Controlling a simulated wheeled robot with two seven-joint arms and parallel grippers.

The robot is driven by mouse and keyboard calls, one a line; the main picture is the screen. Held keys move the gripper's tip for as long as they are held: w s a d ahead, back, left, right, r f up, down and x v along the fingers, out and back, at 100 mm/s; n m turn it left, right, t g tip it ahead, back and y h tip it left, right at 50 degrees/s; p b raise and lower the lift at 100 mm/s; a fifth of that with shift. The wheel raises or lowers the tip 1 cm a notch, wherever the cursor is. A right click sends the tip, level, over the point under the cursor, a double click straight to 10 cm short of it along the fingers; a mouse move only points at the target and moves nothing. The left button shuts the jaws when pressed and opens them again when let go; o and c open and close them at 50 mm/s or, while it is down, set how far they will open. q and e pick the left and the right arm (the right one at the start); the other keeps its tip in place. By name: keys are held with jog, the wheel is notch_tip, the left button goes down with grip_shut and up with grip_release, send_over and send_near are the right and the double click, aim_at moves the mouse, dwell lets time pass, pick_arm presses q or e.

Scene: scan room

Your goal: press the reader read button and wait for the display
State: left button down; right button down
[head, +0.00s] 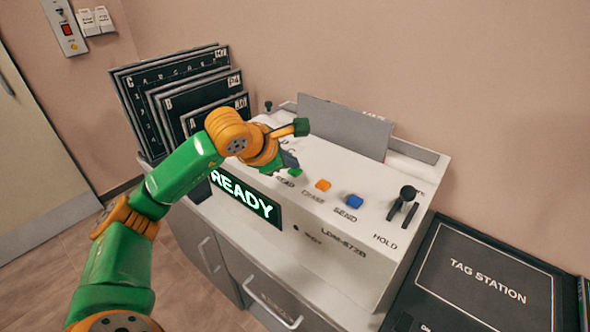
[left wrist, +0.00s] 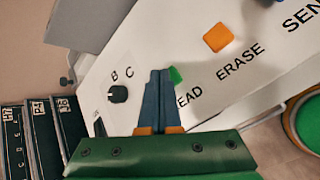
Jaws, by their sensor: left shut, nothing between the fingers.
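The reader (head: 330,215) is a white console on a cabinet, with a sloped top panel. Its green read button (head: 295,172) shows just beside my left gripper (head: 290,160), and also in the left wrist view (left wrist: 176,75). The display (head: 243,197) on the front face shows "READY" in lit letters. My left gripper is shut and empty, its fingertips (left wrist: 160,75) over the panel right by the green button, partly covering it. I cannot tell whether they touch it. My right gripper is not in view.
An orange erase button (head: 323,185), a blue send button (head: 354,201) and a black hold lever (head: 404,200) lie to the right of the green one. Dark lettered panels (head: 180,90) stand behind left. A "TAG STATION" board (head: 485,280) lies at right.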

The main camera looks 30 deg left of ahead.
aim_at(291, 172)
pick_arm(q)
jog(key=shift+f, duration=0.25)
dwell(0.4)
jog(key=shift+r+p, duration=0.6)
jog(key=shift+r, duration=0.35)
notch_tip(291, 172, up, 5)
jog(key=p, duration=0.4)
jog(key=shift+r+p, duration=0.1)
jog(key=shift+p, duration=0.2)
